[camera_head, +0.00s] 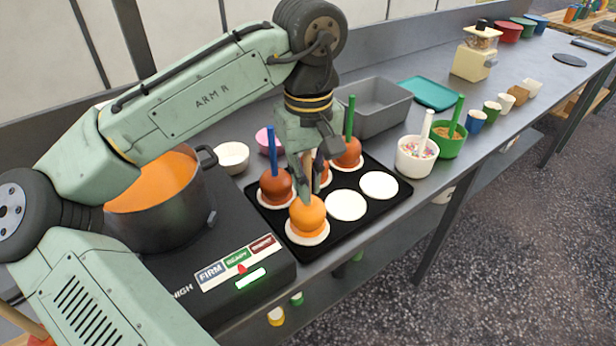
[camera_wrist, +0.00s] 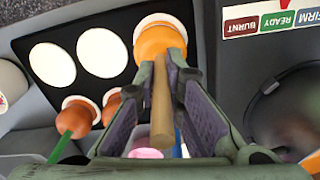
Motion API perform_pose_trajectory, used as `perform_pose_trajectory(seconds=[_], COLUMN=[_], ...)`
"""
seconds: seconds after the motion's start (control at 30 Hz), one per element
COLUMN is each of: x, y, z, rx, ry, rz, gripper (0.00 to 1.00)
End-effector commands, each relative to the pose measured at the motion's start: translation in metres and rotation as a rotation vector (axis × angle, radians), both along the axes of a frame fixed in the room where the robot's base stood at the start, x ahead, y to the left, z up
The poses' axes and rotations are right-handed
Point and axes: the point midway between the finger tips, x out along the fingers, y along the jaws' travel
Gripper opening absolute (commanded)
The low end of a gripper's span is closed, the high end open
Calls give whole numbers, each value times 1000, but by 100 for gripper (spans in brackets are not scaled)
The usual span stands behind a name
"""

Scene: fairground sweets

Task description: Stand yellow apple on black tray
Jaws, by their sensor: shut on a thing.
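The yellow apple (camera_head: 307,213) has an orange-yellow coat and a tan stick. It sits upright on a white disc at the near corner of the black tray (camera_head: 373,209). My gripper (camera_head: 307,192) is above it, shut on its stick. In the wrist view the stick runs between the fingers to the apple (camera_wrist: 158,40), over the tray (camera_wrist: 86,86). Its underside is hidden, so I cannot tell how firmly it rests. Red-brown apples with a blue stick (camera_head: 276,188) and a green stick (camera_head: 347,153) stand on the tray; another is partly hidden behind my gripper.
Two white discs (camera_head: 346,205) (camera_head: 379,185) on the tray are bare. The pot of orange syrup (camera_head: 165,215) on the black cooker stands left. Topping bowls (camera_head: 415,157) stand right, a grey bin (camera_head: 375,108) behind. The counter's front edge is close to the tray.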

Motion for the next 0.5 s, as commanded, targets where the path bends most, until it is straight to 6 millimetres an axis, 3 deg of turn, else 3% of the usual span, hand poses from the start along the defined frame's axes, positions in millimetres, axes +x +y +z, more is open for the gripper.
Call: perform_pose_trajectory(seconds=[0.5], x=[0], y=[0], z=[-6], rx=[0], ry=[1], rz=[0], gripper=[0])
